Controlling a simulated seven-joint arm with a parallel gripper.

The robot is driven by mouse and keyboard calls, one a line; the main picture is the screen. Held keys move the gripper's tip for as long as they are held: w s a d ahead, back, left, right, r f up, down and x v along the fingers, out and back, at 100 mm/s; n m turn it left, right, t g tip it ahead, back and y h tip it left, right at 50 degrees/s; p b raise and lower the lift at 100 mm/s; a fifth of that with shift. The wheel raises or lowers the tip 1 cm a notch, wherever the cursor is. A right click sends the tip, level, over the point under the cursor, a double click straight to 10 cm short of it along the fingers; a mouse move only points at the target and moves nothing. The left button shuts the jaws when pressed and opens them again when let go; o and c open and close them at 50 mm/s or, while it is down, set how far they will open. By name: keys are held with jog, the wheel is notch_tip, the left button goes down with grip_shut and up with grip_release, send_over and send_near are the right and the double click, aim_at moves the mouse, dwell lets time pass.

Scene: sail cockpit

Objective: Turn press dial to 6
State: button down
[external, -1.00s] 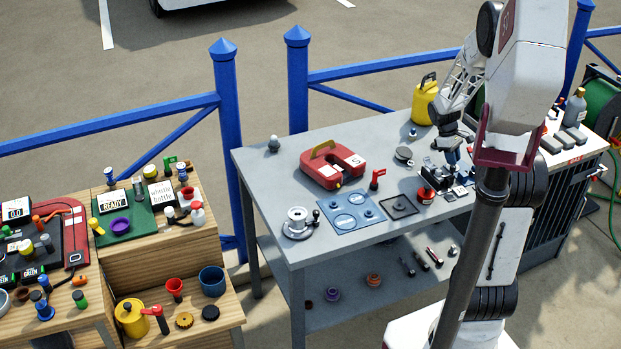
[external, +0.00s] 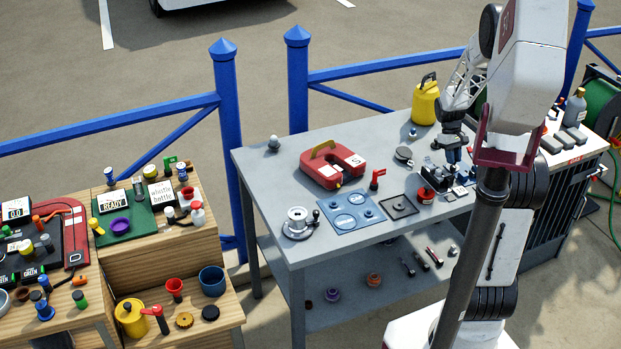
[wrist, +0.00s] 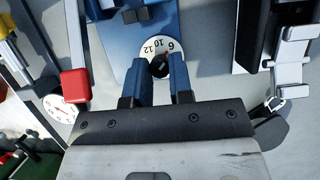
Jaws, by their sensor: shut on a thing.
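My gripper (wrist: 162,80) is shut on the knob, with one blue finger on each side. The fingers and palm hide the lower part of the dial. In the external view my gripper (external: 453,160) is low over the right part of the grey table; the dial is not clear there.
A red-capped part with another white dial (wrist: 60,106) is left of my gripper. A silver and black fixture (wrist: 292,50) stands to the right. On the grey table (external: 262,175) are a red case (external: 322,172), a yellow can (external: 425,104) and a red button (external: 426,195).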

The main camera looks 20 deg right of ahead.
jog(key=c, duration=1)
grip_release()
jog(key=v, duration=0.7)
jog(key=shift+w+r, duration=0.15)
jog(key=shift+r, duration=0.25)
